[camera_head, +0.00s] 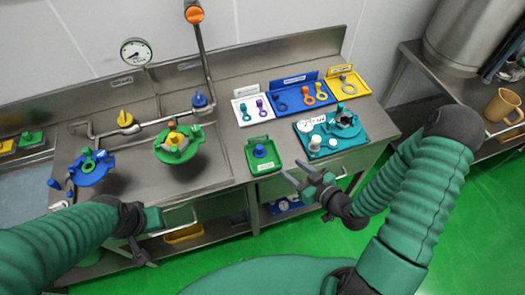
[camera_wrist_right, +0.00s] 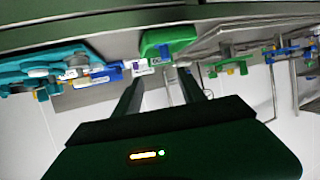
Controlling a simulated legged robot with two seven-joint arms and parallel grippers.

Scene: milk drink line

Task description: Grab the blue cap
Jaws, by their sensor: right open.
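A small blue cap (camera_head: 260,150) stands upright in the green tray (camera_head: 270,166) on the steel counter's front edge. My right gripper (camera_head: 292,169) is open and empty, in front of the counter, just right of and nearer than the green tray.
A teal tray (camera_head: 355,148) with a gauge and fittings stands right of the green tray. White, blue and yellow trays (camera_head: 290,103) hold rings behind it. A green-and-yellow valve (camera_head: 172,158) and pipework with a blue knob (camera_head: 199,99) stand left. Green floor is clear.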

